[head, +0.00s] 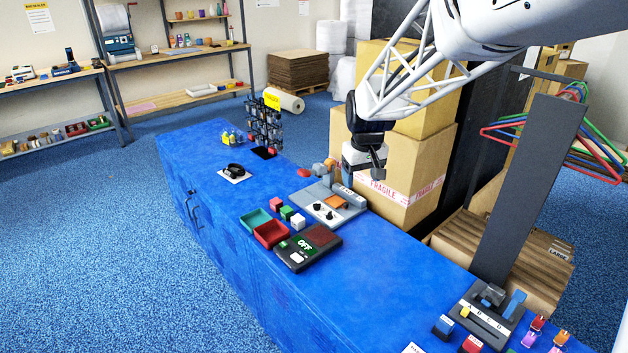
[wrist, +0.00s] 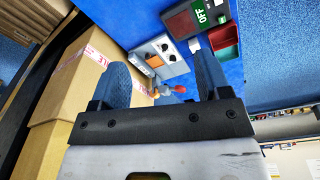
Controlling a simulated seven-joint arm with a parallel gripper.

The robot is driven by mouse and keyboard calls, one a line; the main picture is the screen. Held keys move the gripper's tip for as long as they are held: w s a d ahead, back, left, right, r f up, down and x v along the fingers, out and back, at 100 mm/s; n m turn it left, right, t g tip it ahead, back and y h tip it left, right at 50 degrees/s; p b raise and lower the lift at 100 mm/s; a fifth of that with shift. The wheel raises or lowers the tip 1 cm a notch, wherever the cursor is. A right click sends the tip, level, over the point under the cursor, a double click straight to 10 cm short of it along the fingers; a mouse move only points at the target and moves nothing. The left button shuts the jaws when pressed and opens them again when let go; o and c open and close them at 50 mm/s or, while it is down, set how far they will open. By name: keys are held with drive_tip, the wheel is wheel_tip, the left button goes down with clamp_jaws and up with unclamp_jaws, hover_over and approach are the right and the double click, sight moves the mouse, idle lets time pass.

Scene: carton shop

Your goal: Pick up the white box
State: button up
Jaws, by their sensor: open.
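The white box (head: 298,221) is a small cube standing on the blue table, beside a green cube (head: 286,213) and a red cube (head: 276,204). It also shows in the wrist view as a small white block (wrist: 194,45) beyond the right finger. My gripper (head: 378,170) is high above the table, to the right of and above the white box, in front of the large cartons. In the wrist view my gripper (wrist: 163,78) has its two fingers wide apart with nothing between them. The right finger appears to hide the red and green cubes.
A grey panel with knobs (head: 318,211) stands behind the white box. A black panel reading OFF (head: 301,263), a red tray (head: 269,236) and a green tray (head: 252,220) are in front and left. A large FRAGILE carton (head: 420,160) stands behind the table.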

drive_tip(key=w+a+f+n, duration=0.2)
drive_tip(key=w+a+f, duration=0.7)
drive_tip(key=w+f, duration=0.3)
drive_tip(key=n+g, duration=0.1)
drive_tip(key=n, duration=0.1)
hover_over(298, 218)
drive_tip(key=f, duration=1.4)
drive_tip(key=shift+s+d, duration=0.25)
drive_tip(key=shift+d, duration=0.05)
drive_tip(key=shift+w+a+f, duration=0.15)
drive_tip(key=shift+a+f, duration=0.15)
drive_tip(key=shift+f, duration=0.15)
drive_tip(key=shift+f, duration=1.3)
drive_tip(key=shift+f, duration=2.6)
